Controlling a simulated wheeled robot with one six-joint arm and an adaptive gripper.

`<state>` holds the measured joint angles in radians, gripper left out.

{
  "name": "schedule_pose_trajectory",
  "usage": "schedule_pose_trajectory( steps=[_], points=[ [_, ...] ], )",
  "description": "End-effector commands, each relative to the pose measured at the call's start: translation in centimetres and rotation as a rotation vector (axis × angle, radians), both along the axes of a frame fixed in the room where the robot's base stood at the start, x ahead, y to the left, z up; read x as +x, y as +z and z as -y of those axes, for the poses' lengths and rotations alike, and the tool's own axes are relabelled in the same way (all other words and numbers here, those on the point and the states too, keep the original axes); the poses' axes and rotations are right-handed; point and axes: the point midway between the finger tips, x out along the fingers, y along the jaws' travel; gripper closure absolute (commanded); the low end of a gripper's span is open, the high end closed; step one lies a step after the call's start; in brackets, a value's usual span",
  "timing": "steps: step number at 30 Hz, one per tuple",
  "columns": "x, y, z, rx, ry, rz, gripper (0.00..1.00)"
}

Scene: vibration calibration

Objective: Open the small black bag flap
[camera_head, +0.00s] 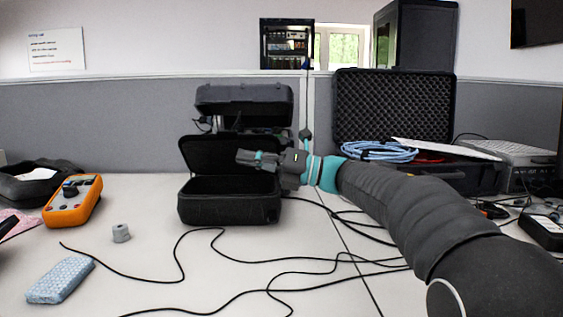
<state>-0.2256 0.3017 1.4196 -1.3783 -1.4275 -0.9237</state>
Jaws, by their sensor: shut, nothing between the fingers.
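A small black bag (228,210) stands on the table left of the middle. Its flap (208,150) is raised upright at the back, so the bag is open at the top and its dark inside shows a little. My gripper (241,157) reaches in from the right, above the bag's opening and in front of the flap's right part, with its fingertips pointing left. It is shut and empty. It hides part of the flap, and I cannot tell whether it touches it.
A larger dark case (243,101) stands open behind the bag. An orange multimeter (73,200), a grey cylinder (121,233) and a blue-white block (60,280) lie to the left. Black cables (222,258) cross the table in front. A foam-lined case (392,105) with blue cable (378,151) stands right.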

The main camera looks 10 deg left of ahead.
Motion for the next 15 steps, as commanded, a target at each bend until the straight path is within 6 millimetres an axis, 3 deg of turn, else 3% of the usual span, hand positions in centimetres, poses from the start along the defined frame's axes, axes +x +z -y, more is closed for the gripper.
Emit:
schedule_pose_trajectory(
  steps=[4, 15],
  points=[
    [-0.3, 0.5, -3.0, 0.002, 0.006, -0.001, 1.00],
    [2.4, 3.0, -3.5, 0.001, 0.004, -0.001, 1.00]
  ],
)
